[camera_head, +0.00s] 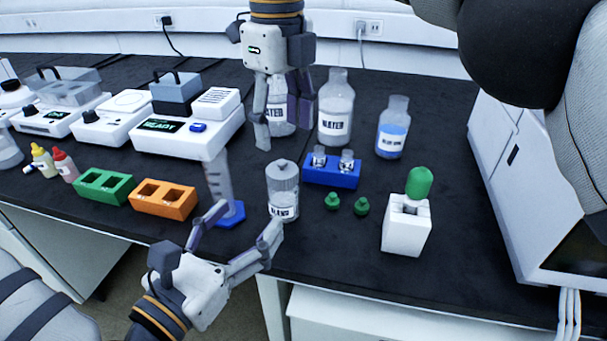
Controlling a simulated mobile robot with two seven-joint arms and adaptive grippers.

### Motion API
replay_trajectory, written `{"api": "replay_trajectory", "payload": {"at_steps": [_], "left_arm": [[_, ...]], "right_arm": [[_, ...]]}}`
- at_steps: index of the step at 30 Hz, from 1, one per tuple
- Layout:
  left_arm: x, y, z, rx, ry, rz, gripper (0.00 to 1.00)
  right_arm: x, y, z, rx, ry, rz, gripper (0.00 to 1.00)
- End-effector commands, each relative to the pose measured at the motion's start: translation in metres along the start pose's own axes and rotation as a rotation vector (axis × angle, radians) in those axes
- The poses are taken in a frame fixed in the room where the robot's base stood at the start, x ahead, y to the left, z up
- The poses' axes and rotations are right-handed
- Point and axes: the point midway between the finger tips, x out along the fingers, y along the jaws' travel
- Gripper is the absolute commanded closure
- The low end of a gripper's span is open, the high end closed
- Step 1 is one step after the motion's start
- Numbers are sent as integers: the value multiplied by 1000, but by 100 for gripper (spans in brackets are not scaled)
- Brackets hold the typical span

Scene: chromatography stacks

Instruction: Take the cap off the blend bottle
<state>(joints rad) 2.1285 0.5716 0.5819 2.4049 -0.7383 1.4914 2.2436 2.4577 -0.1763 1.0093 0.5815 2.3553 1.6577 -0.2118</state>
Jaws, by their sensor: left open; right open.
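The blend bottle (283,197) stands upright near the front edge of the black bench, with its label facing front. Whether the right finger touches the bottle I cannot tell. My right gripper (282,128) points down, open, above and behind the cap, in front of a water bottle that it partly hides.
A graduated cylinder (219,178) on a blue foot stands close left of the blend bottle. A blue rack (332,172) with vials and two green caps (346,204) lie to the right. Water bottles (335,108) stand behind. An orange block (164,199) is at left.

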Motion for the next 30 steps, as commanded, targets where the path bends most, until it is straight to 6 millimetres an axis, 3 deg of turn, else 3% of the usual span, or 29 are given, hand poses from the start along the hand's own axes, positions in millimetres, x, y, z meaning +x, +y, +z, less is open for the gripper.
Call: {"api": "replay_trajectory", "payload": {"at_steps": [4,12,18,29,30], "left_arm": [[17,-1,1,3,-4,-3,31],[82,-1,1,5,-3,-3,31],[113,-1,0,2,-1,-1,31],[121,0,0,1,1,-1,31],[120,0,0,1,1,-1,40]], "right_arm": [[-1,1,0,-1,-1,1,42],[0,0,0,0,0,0,42],[0,0,0,0,0,0,42],[0,0,0,0,0,0,42],[0,0,0,0,0,0,42]]}}
